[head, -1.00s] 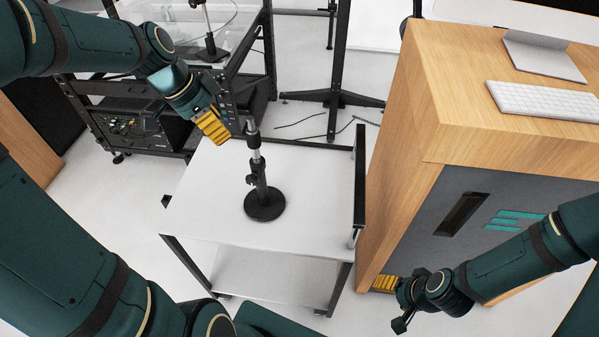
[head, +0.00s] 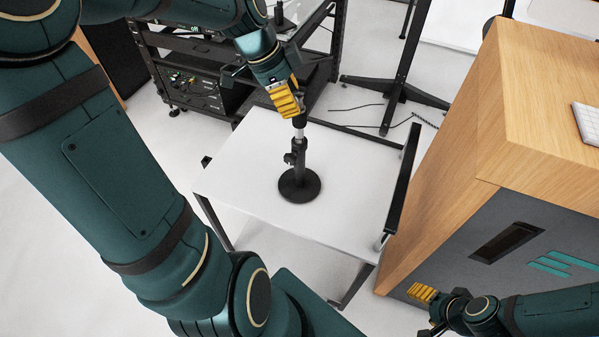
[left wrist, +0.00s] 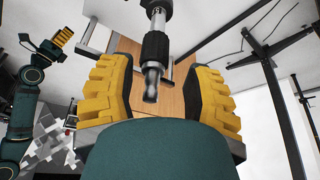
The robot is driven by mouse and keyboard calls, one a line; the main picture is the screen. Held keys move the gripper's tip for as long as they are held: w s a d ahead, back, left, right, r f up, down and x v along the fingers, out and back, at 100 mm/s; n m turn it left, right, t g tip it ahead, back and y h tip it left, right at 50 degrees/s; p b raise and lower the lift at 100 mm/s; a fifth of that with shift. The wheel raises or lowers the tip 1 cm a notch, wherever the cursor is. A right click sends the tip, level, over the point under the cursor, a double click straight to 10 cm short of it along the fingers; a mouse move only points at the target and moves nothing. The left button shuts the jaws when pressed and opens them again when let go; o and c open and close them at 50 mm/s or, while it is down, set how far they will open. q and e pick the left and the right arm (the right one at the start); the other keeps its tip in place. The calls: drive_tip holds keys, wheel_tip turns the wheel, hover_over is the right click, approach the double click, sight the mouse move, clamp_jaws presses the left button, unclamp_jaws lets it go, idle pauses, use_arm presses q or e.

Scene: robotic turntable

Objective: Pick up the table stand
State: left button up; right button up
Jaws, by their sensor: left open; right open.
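The table stand (head: 299,160) is a black upright post with a round base and a silver upper section. It stands on the white cart top near its middle. My left gripper (head: 290,105) is at the top of the post and hides its upper end in the head view. In the left wrist view the stand's dark collar and silver rod (left wrist: 154,50) show between the two open yellow fingers (left wrist: 160,95), with a gap on both sides. My right gripper (head: 425,297) is low at the lower right, away from the stand, with its yellow fingers partly seen beside the wooden desk.
The white cart (head: 240,190) has a black upright handle (head: 404,180) on its right side. The wooden desk (head: 450,160) stands close on the right. A black rack (head: 170,65) with equipment stands behind on the left. The cart top around the stand's base is clear.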

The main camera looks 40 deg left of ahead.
sight(299, 117)
use_arm(q)
drive_tip(key=b+x, duration=0.1)
drive_tip(key=x, duration=0.4)
drive_tip(key=shift+s+d+f, duration=0.1)
drive_tip(key=shift+s+d, duration=0.05)
drive_tip(key=shift+s, duration=0.05)
clamp_jaws()
